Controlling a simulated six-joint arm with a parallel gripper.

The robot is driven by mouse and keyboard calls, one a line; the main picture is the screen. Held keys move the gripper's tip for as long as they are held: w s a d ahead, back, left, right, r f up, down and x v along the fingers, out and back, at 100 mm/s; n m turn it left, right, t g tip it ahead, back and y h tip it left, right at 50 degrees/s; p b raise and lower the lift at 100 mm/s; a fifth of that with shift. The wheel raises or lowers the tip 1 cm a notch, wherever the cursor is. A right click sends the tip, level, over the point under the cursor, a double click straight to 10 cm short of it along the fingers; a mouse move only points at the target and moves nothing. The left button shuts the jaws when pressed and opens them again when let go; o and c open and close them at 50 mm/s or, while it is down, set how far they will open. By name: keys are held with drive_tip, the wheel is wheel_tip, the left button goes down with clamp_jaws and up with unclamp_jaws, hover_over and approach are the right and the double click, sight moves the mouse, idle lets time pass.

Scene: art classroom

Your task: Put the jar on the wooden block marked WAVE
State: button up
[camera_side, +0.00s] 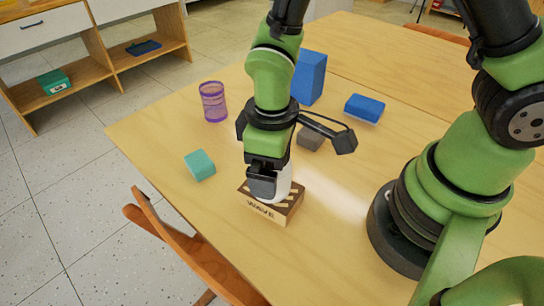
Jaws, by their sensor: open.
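The wooden block (264,213) lies on the table with WAVE on its front face and dark and light stripes on its top. A white rounded thing (284,184), which looks like the jar, is upright over the block's top, largely hidden behind my gripper. It appears to stand on the block, but its base is partly covered. My gripper (268,184) points down around the jar, with a dark finger in front of it. The jaws are open, and the far finger is hidden.
A teal block (200,165) and a purple mesh cup (213,102) are to the left. A chair (193,250) touches the near-left edge area.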

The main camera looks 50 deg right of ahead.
drive_tip(key=shift+r, duration=0.15)
wheel_tip(320, 180, up, 12)
drive_tip(key=shift+d+r, duration=0.1)
drive_tip(key=shift+r, duration=0.05)
drive_tip(key=s+d+r+m+t+y, duration=0.2)
drive_tip(key=s+d+r+m+t, duration=0.5)
drive_tip(key=s+d+r+m, duration=0.2)
drive_tip(key=shift+r, duration=0.55)
